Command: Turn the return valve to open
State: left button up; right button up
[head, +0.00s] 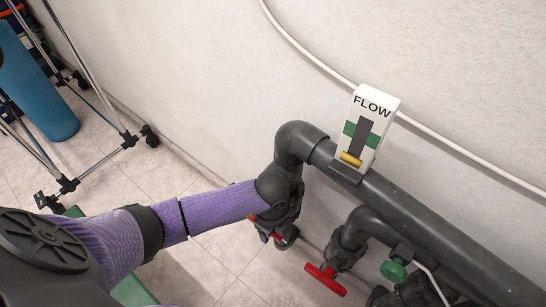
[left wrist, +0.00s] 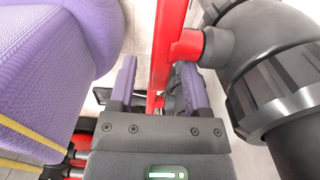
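A red valve handle (left wrist: 168,45) runs between the two purple fingers of my left gripper (left wrist: 160,75) in the left wrist view. The fingers stand apart on either side of it, with a visible gap on its left. The dark valve body (left wrist: 268,75) is just to the right. In the head view my left gripper (head: 277,226) is at the left valve below the pipe elbow, and its fingertips are mostly hidden. Only a bit of that red handle (head: 290,236) shows. A second valve has a red handle (head: 325,279) to the right. No label tells which is the return valve.
A white FLOW gauge (head: 367,128) sits on the grey pipe (head: 410,215), its yellow marker (head: 351,159) low, below the green band. A green knob (head: 393,269) is at lower right. A wheeled metal rack (head: 128,140) stands left. The wall is close behind the pipes.

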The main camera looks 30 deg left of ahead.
pick_arm(q)
grip_shut()
pick_arm(e)
jog(key=shift+w+d, duration=0.1)
jog(key=shift+d, duration=0.25)
